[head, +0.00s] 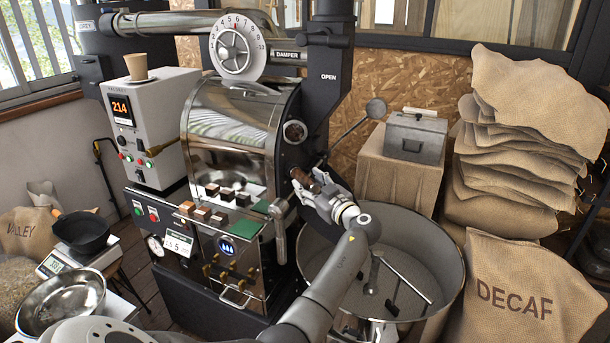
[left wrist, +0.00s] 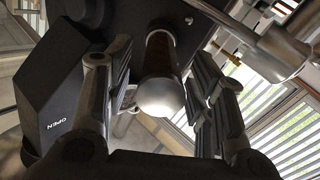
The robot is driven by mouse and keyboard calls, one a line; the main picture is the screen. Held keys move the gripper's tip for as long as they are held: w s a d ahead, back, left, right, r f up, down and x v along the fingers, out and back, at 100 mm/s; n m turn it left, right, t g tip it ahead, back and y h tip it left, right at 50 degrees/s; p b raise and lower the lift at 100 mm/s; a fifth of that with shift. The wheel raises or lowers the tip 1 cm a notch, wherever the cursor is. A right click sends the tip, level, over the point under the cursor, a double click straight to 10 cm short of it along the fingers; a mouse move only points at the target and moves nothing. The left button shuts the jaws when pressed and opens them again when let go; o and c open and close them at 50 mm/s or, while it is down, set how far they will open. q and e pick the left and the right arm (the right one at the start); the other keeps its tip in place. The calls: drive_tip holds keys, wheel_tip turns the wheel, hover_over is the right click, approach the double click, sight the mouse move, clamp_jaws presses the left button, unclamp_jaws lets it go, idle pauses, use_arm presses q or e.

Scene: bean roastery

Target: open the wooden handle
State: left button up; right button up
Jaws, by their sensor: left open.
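The wooden handle (head: 301,177) is a short brown grip on the front of the roaster drum, at the middle of the head view. In the left wrist view the handle (left wrist: 161,56) is dark brown with a pale rounded metal end, pointing towards the camera. My left gripper (head: 312,187) is at the handle, partly covering it in the head view. In the left wrist view its two open fingers stand on either side of the handle, with gaps visible on both sides. My right gripper is not in view.
The round cooling bin (head: 455,262) with stirring arms lies below my left arm. The glossy roaster drum (head: 232,125) is just left of the gripper. A sample shelf with small blocks (head: 203,213) juts out in front. Decaf sacks (head: 515,290) stand at the right.

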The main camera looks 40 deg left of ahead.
sight(305, 180)
use_arm(q)
drive_tip(key=shift+p+x, duration=0.3)
drive_tip(key=shift+x, duration=1.25)
clamp_jaws()
